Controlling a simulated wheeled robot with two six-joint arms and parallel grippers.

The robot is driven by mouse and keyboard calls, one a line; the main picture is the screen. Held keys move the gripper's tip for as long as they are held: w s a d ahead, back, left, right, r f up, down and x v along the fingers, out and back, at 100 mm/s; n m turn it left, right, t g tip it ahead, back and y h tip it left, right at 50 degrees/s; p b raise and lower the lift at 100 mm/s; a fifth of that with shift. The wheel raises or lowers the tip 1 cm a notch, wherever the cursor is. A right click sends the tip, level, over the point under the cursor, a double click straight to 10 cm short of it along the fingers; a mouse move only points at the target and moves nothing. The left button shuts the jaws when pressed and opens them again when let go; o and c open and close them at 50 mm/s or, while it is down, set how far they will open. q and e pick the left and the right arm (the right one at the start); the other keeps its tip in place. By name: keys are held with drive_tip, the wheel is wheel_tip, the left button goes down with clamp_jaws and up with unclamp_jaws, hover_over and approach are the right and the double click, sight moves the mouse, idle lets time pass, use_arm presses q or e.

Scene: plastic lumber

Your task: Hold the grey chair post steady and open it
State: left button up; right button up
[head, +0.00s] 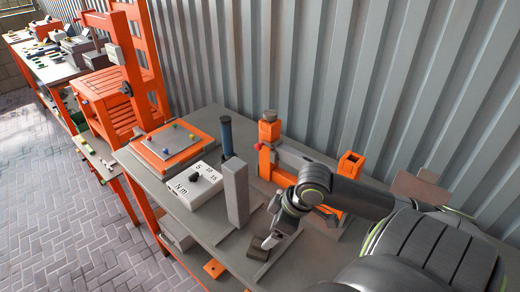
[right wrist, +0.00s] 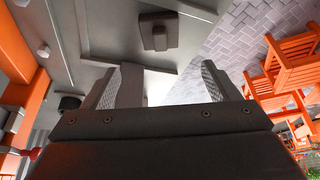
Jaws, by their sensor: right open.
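The grey chair post (head: 236,192) stands upright on the grey workbench (head: 212,225), near its middle. My right gripper (head: 272,238) is just right of the post's lower part, pointing down, and looks apart from it. In the right wrist view, my right gripper (right wrist: 160,78) has its two fingers spread. A dark block (head: 257,247) lies on the bench by the fingertips; a dark stepped block also shows in the right wrist view (right wrist: 158,34). My left gripper is not in view.
Left of the post are a white box with a knob (head: 193,186), an orange-edged board (head: 173,146) and a dark blue cylinder (head: 227,136). An orange clamp-like fixture (head: 269,133) stands behind my right arm. A corrugated wall (head: 290,60) closes the back.

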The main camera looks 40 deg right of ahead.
sight(260, 244)
drive_tip(key=shift+x, duration=5.75)
drive_tip(key=shift+s, duration=0.15)
drive_tip(key=c, duration=1.1)
